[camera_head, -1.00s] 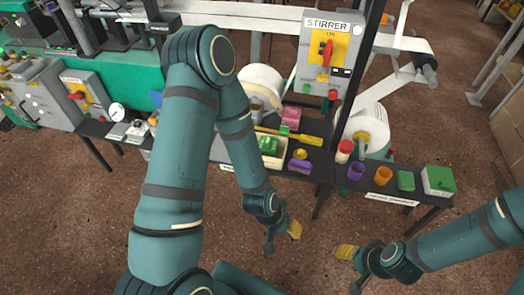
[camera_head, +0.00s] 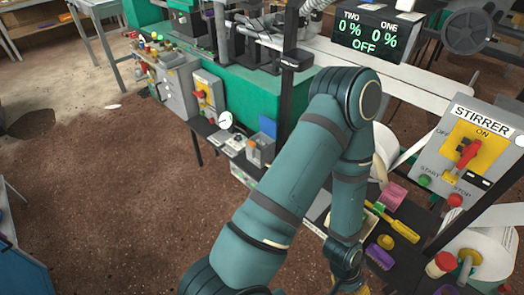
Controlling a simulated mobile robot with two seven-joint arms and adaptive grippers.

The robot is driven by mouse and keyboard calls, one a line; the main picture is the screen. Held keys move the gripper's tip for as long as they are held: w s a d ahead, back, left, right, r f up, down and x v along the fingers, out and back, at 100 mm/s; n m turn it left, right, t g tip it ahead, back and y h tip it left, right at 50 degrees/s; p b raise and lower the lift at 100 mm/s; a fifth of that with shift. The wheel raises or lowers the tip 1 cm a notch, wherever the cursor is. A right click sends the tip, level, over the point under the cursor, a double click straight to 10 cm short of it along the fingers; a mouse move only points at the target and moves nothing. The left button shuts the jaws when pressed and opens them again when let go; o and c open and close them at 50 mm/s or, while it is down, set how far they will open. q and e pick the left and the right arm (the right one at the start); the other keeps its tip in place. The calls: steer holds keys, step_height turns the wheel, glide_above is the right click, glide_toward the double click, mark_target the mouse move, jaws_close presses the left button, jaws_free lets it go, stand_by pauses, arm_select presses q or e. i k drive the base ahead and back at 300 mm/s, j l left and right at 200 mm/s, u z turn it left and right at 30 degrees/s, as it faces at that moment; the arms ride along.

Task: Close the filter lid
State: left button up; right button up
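I cannot pick out a filter or its lid with certainty. A long green machine housing (camera_head: 255,92) runs across the upper middle, with dark and metal parts on top. My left arm reaches from the bottom centre up and bends down in front of the machine. My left gripper (camera_head: 352,287) is at the bottom edge, below the wrist, mostly cut off. Its fingers do not show well enough to tell open from shut. My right gripper is out of view.
A stirrer control box (camera_head: 468,155) stands at the right. A black display (camera_head: 369,33) reads OFF. Grey control boxes (camera_head: 208,95) stand left of the green housing. A yellow-handled screwdriver (camera_head: 400,228) lies on the dark shelf. Brown floor is open at the left.

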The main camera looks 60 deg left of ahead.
mark_target(269, 127)
steer(key=u, duration=1.9)
steer(key=i+j+z, duration=0.35)
steer(key=i+j, duration=1)
steer(key=i, duration=0.1)
